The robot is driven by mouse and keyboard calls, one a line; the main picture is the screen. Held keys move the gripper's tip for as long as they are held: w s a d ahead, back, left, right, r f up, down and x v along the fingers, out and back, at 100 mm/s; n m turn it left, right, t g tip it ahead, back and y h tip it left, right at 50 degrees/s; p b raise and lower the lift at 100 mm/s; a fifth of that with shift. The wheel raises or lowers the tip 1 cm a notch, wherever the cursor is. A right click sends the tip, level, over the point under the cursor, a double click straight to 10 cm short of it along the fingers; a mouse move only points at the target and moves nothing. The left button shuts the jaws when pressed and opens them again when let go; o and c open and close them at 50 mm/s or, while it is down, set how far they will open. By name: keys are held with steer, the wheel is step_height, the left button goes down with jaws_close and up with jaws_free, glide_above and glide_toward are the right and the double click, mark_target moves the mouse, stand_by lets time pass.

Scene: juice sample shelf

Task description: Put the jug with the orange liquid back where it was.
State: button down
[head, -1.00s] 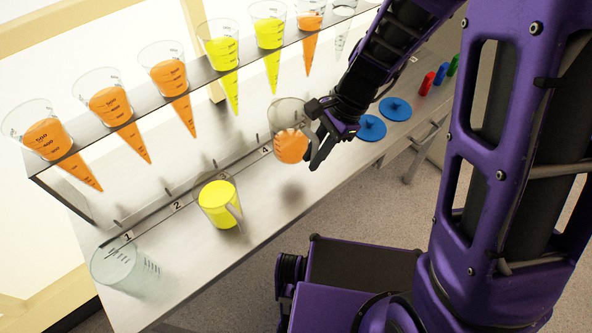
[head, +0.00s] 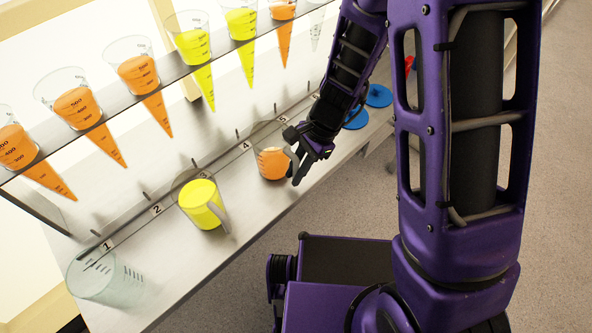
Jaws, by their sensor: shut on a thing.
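The jug with the orange liquid (head: 270,164) is a clear jug, upright low over the counter near labels 4 and 5. Whether its base touches the counter I cannot tell. My gripper (head: 298,168) is shut on its right side, where the handle is mostly hidden by the fingers. A clear jug with yellow liquid (head: 202,204) stands to the left, in front of label 3. An empty clear jug (head: 102,277) stands farther left by label 1.
The counter (head: 237,190) has free room between the yellow jug and the orange one. A rack (head: 118,105) holds several cones of orange and yellow liquid above the back. Blue discs (head: 378,96) lie to the right, partly behind my arm.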

steer(key=c, duration=0.8)
jaws_free()
steer(key=shift+f, duration=0.1)
steer(key=shift+c, duration=0.2)
steer(key=p+v, duration=0.3)
steer(key=v, duration=0.9)
steer(key=shift+w+r, duration=0.1)
steer(key=shift+r, duration=0.15)
